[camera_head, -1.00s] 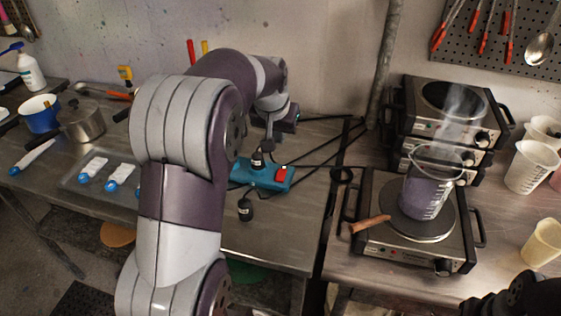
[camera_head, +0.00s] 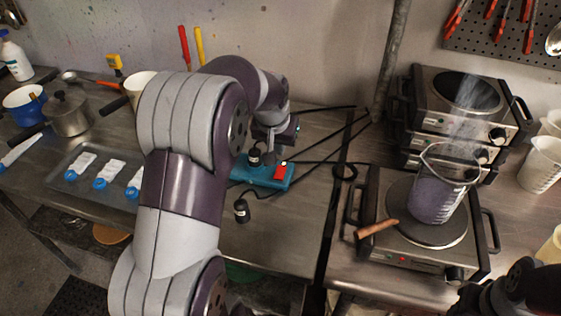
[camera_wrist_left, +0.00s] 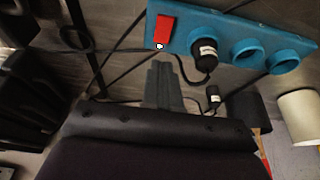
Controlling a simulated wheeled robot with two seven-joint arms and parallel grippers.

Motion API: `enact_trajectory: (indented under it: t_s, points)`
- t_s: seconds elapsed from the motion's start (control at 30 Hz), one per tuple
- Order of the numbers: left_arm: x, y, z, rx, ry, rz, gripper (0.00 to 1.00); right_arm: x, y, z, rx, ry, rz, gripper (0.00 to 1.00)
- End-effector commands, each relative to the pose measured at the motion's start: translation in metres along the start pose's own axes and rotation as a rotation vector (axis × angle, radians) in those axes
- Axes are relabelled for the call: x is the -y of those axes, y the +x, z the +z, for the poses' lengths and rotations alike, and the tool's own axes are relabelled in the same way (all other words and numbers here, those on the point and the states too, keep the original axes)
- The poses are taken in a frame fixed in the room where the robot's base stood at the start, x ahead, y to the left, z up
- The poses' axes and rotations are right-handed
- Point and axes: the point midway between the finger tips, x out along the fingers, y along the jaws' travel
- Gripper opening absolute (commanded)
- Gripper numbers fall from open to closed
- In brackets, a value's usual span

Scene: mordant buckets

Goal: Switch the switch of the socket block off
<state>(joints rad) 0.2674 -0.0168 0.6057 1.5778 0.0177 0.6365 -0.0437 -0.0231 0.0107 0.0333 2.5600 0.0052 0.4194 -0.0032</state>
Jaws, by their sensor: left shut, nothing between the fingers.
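The teal socket block (camera_head: 265,173) lies on the left metal table, with its red switch (camera_head: 281,171) at its right end. In the left wrist view the switch (camera_wrist_left: 165,31) shows a small bright light at its lower end. A black plug (camera_wrist_left: 205,52) sits in the socket beside the switch; the other two sockets are empty. My left gripper (camera_head: 271,142) is above and close to the block. In the left wrist view its fingers (camera_wrist_left: 160,66) are shut and empty, pointing toward the switch, apparently without touching it. My right arm's dark end (camera_head: 510,292) shows at the lower right; its fingers are unclear.
A loose black plug (camera_head: 241,211) lies in front of the block, and black cables run behind it. On the right table, a steaming beaker of purple liquid (camera_head: 437,195) stands on a hot plate (camera_head: 380,248) with a red light. A tray (camera_head: 62,182) lies left.

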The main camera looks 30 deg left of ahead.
Motion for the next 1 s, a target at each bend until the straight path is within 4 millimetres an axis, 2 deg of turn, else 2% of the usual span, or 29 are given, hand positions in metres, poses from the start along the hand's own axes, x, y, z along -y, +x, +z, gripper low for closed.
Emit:
enact_trajectory:
  t_s: [0.2, 0.4, 1.0]
  points:
    - [0.000, 0.045, 0.002, 0.003, 0.000, 0.000, 0.00, 0.000, -0.002, 0.000, 0.000, 0.000, 0.000, 0.43]
    - [0.000, 0.070, 0.007, 0.001, 0.000, 0.000, 0.00, 0.000, -0.004, -0.001, 0.000, 0.000, 0.000, 0.43]
    - [0.000, 0.082, 0.009, 0.002, 0.000, 0.000, 0.00, 0.000, -0.003, 0.000, 0.000, 0.000, 0.000, 0.43]
